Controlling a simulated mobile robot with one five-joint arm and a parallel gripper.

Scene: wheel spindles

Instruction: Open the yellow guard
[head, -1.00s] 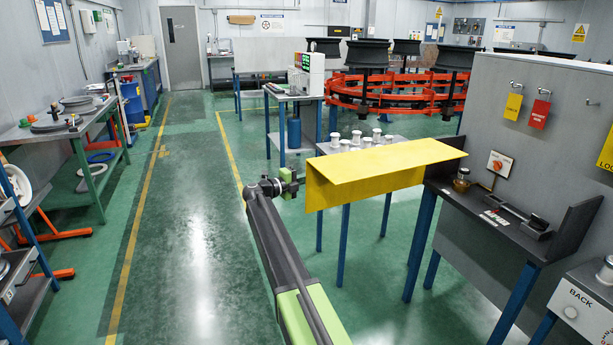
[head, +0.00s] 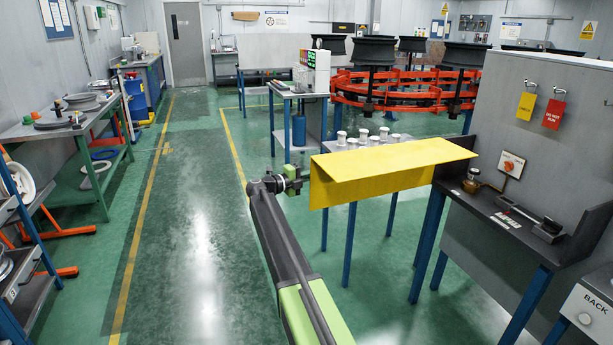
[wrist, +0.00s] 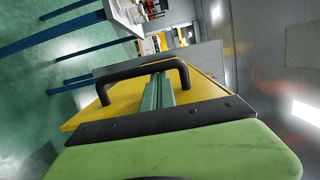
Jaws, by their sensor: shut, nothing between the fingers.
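The yellow guard (head: 395,160) is a bent sheet with a broad top and a flap hanging down, beside the black-topped bench in the head view. In the wrist view its yellow panel (wrist: 88,114) carries a black handle (wrist: 118,76). My gripper (head: 302,180) is at the guard's left end in the head view. In the wrist view its green-grey fingers (wrist: 158,92) are together and reach into the handle's loop. I cannot tell whether they touch the handle bar. Nothing is held between them.
The black-topped bench (head: 510,222) at the right bears a brass piece and a dark fixture. A grey panel (head: 545,150) with tags rises behind it. White-topped spindles (head: 363,136) stand behind the guard. The green floor (head: 195,250) at left is clear.

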